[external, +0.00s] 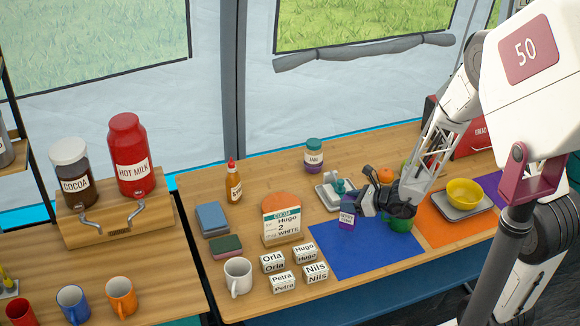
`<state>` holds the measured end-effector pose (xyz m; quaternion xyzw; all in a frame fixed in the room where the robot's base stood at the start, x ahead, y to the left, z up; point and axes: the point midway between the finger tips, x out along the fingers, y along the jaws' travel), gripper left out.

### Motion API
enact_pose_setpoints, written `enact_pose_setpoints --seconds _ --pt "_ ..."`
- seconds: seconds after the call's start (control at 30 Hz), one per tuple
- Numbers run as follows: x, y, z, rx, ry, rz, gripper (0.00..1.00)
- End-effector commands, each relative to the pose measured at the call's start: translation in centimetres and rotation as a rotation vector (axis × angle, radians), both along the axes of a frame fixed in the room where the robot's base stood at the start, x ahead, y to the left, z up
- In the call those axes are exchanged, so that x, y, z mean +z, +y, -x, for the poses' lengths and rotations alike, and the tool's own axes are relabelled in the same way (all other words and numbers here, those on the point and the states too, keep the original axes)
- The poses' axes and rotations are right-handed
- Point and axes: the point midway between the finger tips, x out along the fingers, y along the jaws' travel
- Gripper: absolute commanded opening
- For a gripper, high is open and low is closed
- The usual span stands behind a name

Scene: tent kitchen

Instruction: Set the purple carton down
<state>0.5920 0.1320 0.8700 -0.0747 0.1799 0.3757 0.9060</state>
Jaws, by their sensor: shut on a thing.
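The purple carton (347,219) is small and box-shaped with a label. My gripper (362,205) is shut on it, at the back edge of the blue mat (352,253). The carton looks upright. I cannot tell whether its bottom touches the mat or hangs just above it. The gripper comes in from the right and hides part of the carton and what lies behind it.
A green bowl (399,222) stands close to the right of the gripper. A white tray (327,196) lies just behind the carton. Name blocks (316,272) and a cocoa order card (282,226) stand to the left. The front of the blue mat is clear.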

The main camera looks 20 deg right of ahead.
Motion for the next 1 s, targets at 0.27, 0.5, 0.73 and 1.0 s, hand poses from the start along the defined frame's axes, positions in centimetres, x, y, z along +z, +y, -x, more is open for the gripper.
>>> enact_pose_setpoints --seconds 0.27,0.5,0.73,1.0 --pt "-0.3 0.7 -3.2 0.0 0.001 0.001 0.0" --pt "-0.4 0.9 -3.9 0.0 0.001 -0.001 0.0" --pt "-0.4 0.9 -3.8 0.0 0.001 -0.001 0.0" --pt "-2.0 0.9 -3.8 -0.001 0.002 -0.001 0.0"
